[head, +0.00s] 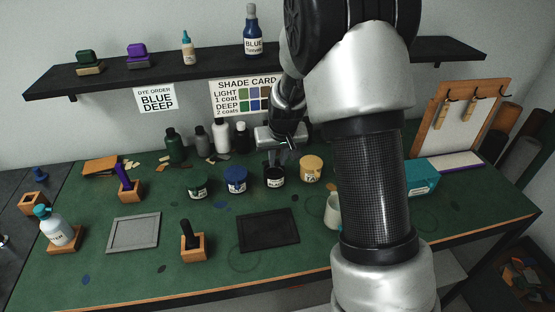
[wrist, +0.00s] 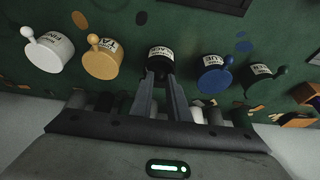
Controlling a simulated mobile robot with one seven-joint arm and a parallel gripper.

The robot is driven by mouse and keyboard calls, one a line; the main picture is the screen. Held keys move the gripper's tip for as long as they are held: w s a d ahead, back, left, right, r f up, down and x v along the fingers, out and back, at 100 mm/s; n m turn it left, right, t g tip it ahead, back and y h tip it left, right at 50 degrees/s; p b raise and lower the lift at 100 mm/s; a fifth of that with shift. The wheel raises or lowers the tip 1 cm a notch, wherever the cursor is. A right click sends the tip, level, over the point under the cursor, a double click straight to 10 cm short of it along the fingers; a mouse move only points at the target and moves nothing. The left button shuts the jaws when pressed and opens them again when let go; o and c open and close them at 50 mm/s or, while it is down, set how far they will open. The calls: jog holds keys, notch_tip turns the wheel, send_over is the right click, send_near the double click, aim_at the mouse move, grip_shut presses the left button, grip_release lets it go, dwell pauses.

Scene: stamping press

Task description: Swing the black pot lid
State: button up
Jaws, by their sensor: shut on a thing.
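The black pot (head: 274,181) stands on the green bench top in a row with other pots, its pale label facing the front. It also shows in the wrist view (wrist: 160,56), upside down in the picture. My gripper (head: 275,162) points down at the pot from above. In the wrist view its two fingers (wrist: 160,78) come together at the black lid, shut on it. The fingers partly cover the lid, and its knob is hidden. I cannot tell whether the lid is turned or still seated flat.
The blue pot (head: 236,180) and green pot (head: 197,187) stand to the left, the yellow pot (head: 311,168) close on the right. A white pot (wrist: 48,50) stands beyond it. Several bottles (head: 221,137) stand behind. A dark tray (head: 269,230) lies in front.

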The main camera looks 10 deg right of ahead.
jog(key=shift+w+r+p, duration=0.5)
jog(key=shift+w+r, duration=0.5)
jog(key=shift+r, duration=0.1)
jog(key=shift+w+r+p, duration=0.45)
jog(key=shift+w+r, duration=0.35)
jog(key=shift+w, duration=0.5)
jog(key=shift+r, duration=0.1)
jog(key=shift+w+r+p, duration=0.3)
jog(key=shift+w, duration=0.5)
grip_shut()
jog(key=shift+w+r, duration=0.1)
jog(key=shift+w, duration=0.5)
